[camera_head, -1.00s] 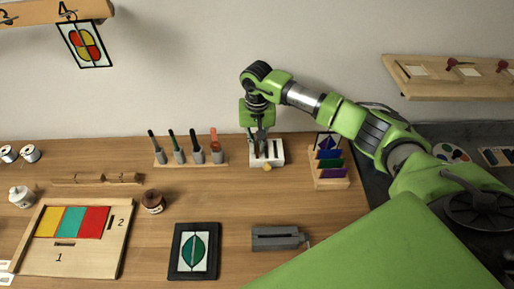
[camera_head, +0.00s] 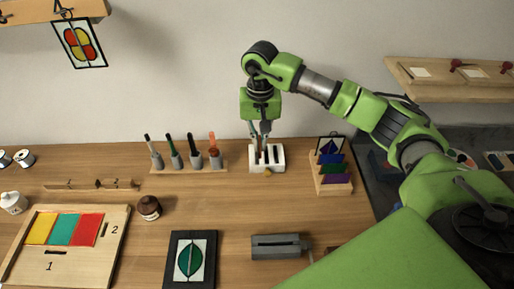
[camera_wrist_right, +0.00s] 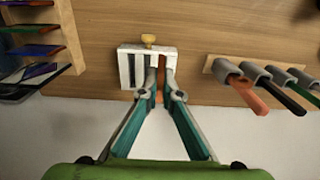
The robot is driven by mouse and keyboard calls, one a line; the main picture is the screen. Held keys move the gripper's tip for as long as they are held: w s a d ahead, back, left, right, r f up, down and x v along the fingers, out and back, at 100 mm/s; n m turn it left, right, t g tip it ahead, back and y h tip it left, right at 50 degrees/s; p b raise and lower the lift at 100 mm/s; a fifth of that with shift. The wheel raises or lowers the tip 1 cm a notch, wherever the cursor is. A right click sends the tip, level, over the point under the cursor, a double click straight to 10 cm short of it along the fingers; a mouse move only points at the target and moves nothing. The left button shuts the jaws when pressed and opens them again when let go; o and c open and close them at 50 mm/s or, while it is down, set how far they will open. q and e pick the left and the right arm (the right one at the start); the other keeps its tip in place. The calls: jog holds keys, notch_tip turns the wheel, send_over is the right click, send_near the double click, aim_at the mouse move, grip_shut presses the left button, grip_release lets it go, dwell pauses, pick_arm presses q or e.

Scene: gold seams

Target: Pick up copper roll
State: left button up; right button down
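The white slotted holder (camera_head: 279,165) stands on the table below my right gripper (camera_head: 260,140), with a small yellow knob at its front. In the right wrist view the holder (camera_wrist_right: 126,66) shows beyond the fingers of my right gripper (camera_wrist_right: 160,90). A narrow copper-brown piece, likely the copper roll (camera_wrist_right: 161,64), shows between the two fingertips at the holder's slots. The fingers point down and lie close to either side of it. Whether they press on it is too small to tell. My left gripper is not in view.
A rack of several pen-like tools (camera_head: 188,168) stands left of the holder. A wooden rack of coloured glass pieces (camera_head: 333,186) stands close on its right. A grey metal block (camera_head: 277,246) and a black-framed leaf panel (camera_head: 190,260) lie in front. Table between them is clear.

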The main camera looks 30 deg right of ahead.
jog(key=s+a+r+b, duration=0.25)
jog(key=s+r, duration=0.35)
jog(key=s, duration=0.4)
jog(key=shift+w+d+f+p, duration=0.95)
jog(key=shift+w+f+p, duration=0.45)
jog(key=shift+w, duration=0.5)
jog(key=shift+w+d+f+p, duration=1.1)
jog(key=shift+w+f, duration=0.35)
jog(key=shift+w, duration=0.45)
jog(key=shift+w+d+f+p, duration=0.85)
jog(key=shift+w+f+p, duration=0.6)
jog(key=shift+w, duration=0.45)
jog(key=shift+b, duration=0.55)
jog(key=shift+f+b, duration=0.6)
jog(key=shift+b, duration=0.1)
jog(key=shift+f+b, duration=1.35)
